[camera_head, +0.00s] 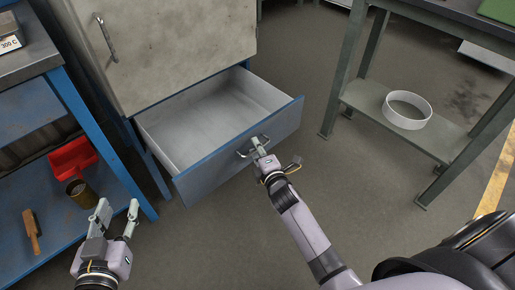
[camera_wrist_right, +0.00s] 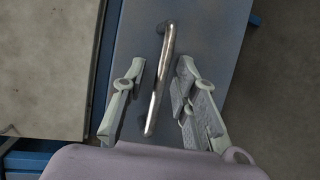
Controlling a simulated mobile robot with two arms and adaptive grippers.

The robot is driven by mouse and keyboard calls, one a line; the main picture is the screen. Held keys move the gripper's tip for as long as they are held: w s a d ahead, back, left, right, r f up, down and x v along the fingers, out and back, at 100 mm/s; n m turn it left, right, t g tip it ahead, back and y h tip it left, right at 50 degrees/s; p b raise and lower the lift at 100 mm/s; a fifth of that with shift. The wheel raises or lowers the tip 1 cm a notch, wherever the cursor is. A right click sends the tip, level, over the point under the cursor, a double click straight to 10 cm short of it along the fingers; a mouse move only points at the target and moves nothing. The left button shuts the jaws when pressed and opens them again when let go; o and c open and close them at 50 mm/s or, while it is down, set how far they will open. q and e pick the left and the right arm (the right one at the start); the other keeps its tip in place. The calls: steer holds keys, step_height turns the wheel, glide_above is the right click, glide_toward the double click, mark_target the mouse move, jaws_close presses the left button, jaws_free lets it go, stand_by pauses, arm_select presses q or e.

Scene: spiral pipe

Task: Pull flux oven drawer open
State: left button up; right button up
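The oven drawer (camera_head: 211,176) is pulled out of the grey cabinet (camera_head: 180,45), and its empty inside shows. Its blue-grey front also shows in the right wrist view (camera_wrist_right: 205,40). A metal bar handle (camera_wrist_right: 160,80) is on the drawer front. My right gripper (camera_head: 258,143) is at the handle. In the right wrist view its fingers (camera_wrist_right: 158,88) are apart, one on each side of the handle, with gaps between. My left gripper (camera_head: 119,206) is open and empty at the lower left, beside the blue shelf.
A blue workbench (camera_head: 92,145) on the left holds a red bin (camera_head: 72,158), a brown cup (camera_head: 82,192) and a brush (camera_head: 32,232). A grey table (camera_head: 372,100) on the right has a white ring (camera_head: 407,113) on its lower shelf. The floor (camera_head: 330,185) between is clear.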

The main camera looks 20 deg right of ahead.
steer(key=s+r, duration=0.2)
steer(key=s, duration=0.9)
steer(key=shift+s+a, duration=0.35)
steer(key=shift+s, duration=0.05)
steer(key=shift+r, duration=0.1)
